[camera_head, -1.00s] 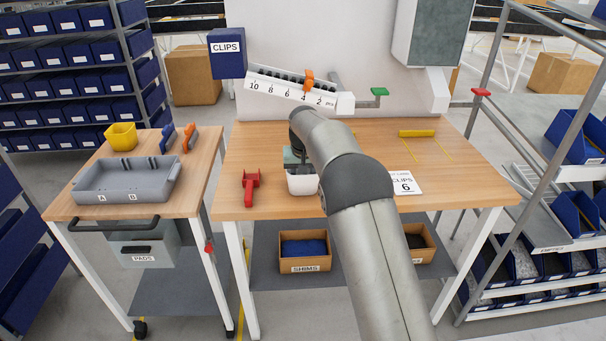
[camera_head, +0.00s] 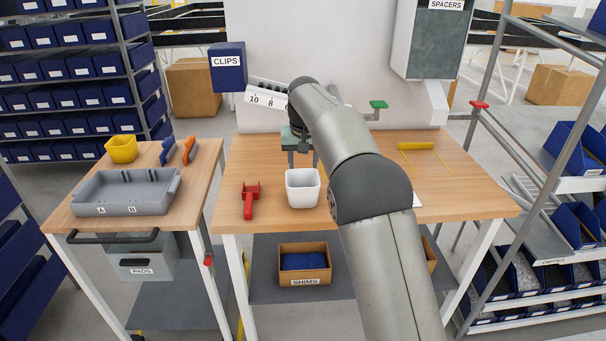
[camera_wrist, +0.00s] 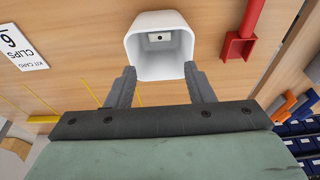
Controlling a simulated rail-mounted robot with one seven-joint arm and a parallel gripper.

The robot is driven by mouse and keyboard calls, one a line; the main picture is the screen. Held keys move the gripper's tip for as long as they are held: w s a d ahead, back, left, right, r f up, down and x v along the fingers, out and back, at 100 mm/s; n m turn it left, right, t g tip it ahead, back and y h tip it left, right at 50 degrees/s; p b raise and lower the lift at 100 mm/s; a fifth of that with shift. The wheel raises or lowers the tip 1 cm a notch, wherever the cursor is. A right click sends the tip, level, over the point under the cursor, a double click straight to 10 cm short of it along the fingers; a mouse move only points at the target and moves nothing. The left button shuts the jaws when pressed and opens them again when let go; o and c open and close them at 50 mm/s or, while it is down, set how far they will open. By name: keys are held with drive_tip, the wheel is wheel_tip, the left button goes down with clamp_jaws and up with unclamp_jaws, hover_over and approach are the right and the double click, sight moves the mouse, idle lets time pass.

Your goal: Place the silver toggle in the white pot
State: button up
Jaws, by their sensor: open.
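The white pot (camera_head: 303,188) stands upright on the workbench, right of a red tool. In the wrist view the pot (camera_wrist: 160,66) opens toward the camera between and beyond my fingertips. A small silver piece with a dark hole, which looks like the silver toggle (camera_wrist: 159,37), lies inside it against the far part of the interior. My gripper (camera_wrist: 159,71) is open, with nothing between its fingers. In the head view my gripper (camera_head: 298,158) is above and behind the pot, partly hidden by my arm. The pot's inside cannot be made out there.
A red clamp-like tool (camera_head: 250,199) lies left of the pot. A numbered rail (camera_head: 266,95) and a green-topped lever (camera_head: 378,105) are behind. A grey tray (camera_head: 125,193) and yellow bin (camera_head: 121,149) stand on the left table. The bench's right side is mostly clear.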

drive_tip(key=s+d+r+m+g, duration=0.1)
drive_tip(key=s+d, duration=0.6)
drive_tip(key=s, duration=0.2)
drive_tip(key=s+d+r, duration=0.1)
drive_tip(key=s+d, duration=0.5)
drive_tip(key=s, duration=0.4)
drive_tip(key=s+d+f, duration=0.2)
drive_tip(key=s+f, duration=0.1)
drive_tip(key=s, duration=0.5)
drive_tip(key=s+d+f+g, duration=0.1)
drive_tip(key=s+d+f, duration=0.1)
drive_tip(key=s, duration=0.6)
drive_tip(key=s+d+f, duration=0.2)
drive_tip(key=s+f, duration=0.2)
drive_tip(key=s, duration=0.5)
drive_tip(key=shift+d+f+g, duration=0.3)
drive_tip(key=shift+d, duration=0.05)
